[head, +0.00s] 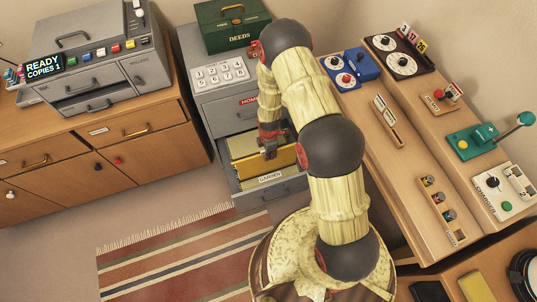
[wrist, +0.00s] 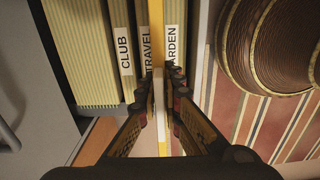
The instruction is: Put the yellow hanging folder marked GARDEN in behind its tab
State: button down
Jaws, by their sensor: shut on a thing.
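The yellow folder (head: 280,160) stands upright in the open cabinet drawer (head: 283,189), just behind the GARDEN tab (head: 270,178). In the wrist view the folder (wrist: 156,25) is a thin yellow strip seen from above, between the TRAVEL tab (wrist: 146,50) and the GARDEN tab (wrist: 173,45), whose first letter is hidden by my gripper or the folder. My gripper (head: 269,152) is shut on the folder's top edge; its fingers (wrist: 163,85) show on both sides of it in the wrist view. How deep the folder sits, and any marking on it, I cannot tell.
The CLUB tab (wrist: 124,50) and pale folders (wrist: 85,50) fill the drawer behind. A desk (head: 385,165) with several devices stands right. A striped rug (head: 180,255) lies in front.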

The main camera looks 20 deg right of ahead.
jog(key=shift+f, duration=0.1)
jog(key=b, duration=0.6)
send_over(269, 170)
jog(key=shift+w+f, duration=0.15)
jog(key=shift+f, duration=2)
jog(key=shift+w+f, duration=0.1)
jog(key=shift+f, duration=6.1)
jog(key=c, duration=1.9)
grip_release()
jog(key=shift+s, duration=0.1)
notch_tip(269, 170, up, 12)
